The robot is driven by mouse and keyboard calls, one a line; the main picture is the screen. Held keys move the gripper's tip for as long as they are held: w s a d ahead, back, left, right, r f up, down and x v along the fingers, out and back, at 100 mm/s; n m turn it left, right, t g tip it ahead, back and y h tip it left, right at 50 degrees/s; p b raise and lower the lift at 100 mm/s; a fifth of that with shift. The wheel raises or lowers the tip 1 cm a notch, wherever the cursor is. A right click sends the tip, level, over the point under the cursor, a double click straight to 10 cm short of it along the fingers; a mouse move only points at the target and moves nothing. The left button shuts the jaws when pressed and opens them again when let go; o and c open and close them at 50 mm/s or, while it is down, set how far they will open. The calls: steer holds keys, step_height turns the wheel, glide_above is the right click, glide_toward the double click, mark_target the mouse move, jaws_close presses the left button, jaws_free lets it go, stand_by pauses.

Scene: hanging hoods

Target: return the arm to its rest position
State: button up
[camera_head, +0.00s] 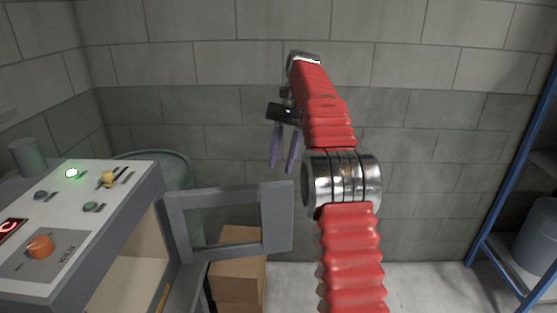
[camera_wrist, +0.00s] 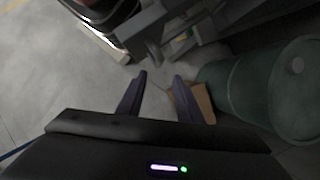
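My red arm rises in the head view and bends over toward the back wall. My gripper (camera_head: 283,160) hangs from its end with two purple fingers pointing down. In the wrist view my gripper (camera_wrist: 162,80) shows its two fingertips apart with nothing between them. The gripper is open and empty, in the air to the right of and above the open kiln door (camera_head: 279,218). No contact with anything shows.
The kiln (camera_head: 128,190) stands at left with knobs and a green light on top. Cardboard boxes (camera_head: 238,262) sit behind its door. A green barrel (camera_wrist: 262,90) stands near them. A blue shelf (camera_head: 505,185) is at right. Floor between is clear.

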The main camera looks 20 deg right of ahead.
steer(key=shift+s+a, duration=0.1)
steer(key=s+a+r+n+t+h, duration=0.1)
steer(key=s+a+r+n+t, duration=0.15)
steer(key=s+a, duration=0.4)
steer(key=s+a+r+n+t+h, duration=0.1)
steer(key=s+a+r+n+h, duration=0.15)
steer(key=s+a, duration=0.35)
steer(key=s+a+f+n+t, duration=0.2)
steer(key=s+f, duration=0.4)
steer(key=s, duration=0.3)
steer(key=s+a+f+n+t, duration=0.2)
steer(key=s+f+n, duration=0.2)
steer(key=s, duration=0.5)
step_height(320, 180, down, 2)
steer(key=shift+f, duration=0.25)
steer(key=shift+s, duration=0.1)
stand_by(1.0)
